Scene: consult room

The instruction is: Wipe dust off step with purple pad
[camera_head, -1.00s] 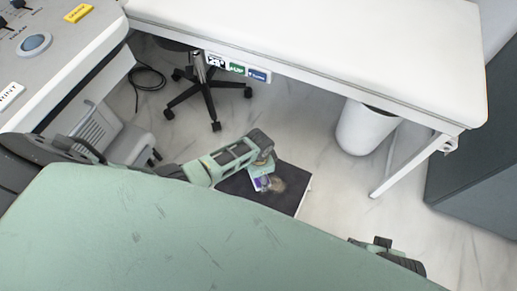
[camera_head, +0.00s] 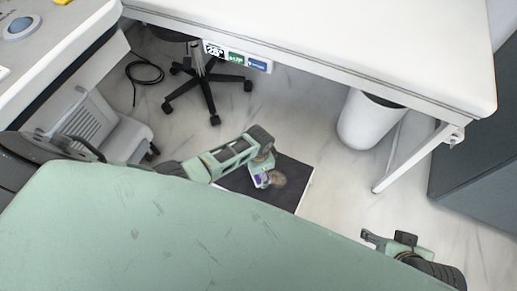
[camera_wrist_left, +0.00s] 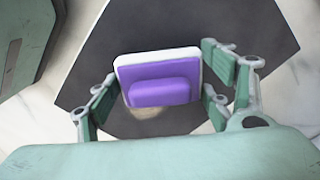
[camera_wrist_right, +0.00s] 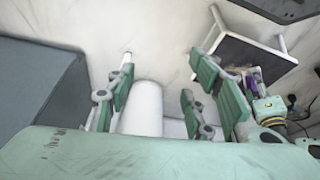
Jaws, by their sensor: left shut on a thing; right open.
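The purple pad (camera_wrist_left: 160,80) has a white edge and is held between the fingers of my left gripper (camera_head: 263,177). In the head view the pad (camera_head: 262,180) is just above or on the dark top of the step (camera_head: 297,172); I cannot tell whether it touches. A brownish dust patch (camera_head: 279,180) lies right beside the pad on the step. In the left wrist view part of the dust (camera_wrist_left: 146,113) shows below the pad. My right gripper (camera_head: 372,240) is open and empty, off to the right of the step, with both fingers apart in its own view (camera_wrist_right: 163,65).
A white examination table (camera_head: 330,35) spans the back, its leg (camera_head: 405,163) right of the step. A white bin (camera_head: 368,122) and a wheeled stool base (camera_head: 208,92) stand under it. A grey cabinet (camera_head: 480,150) is at right. Floor between step and table leg is clear.

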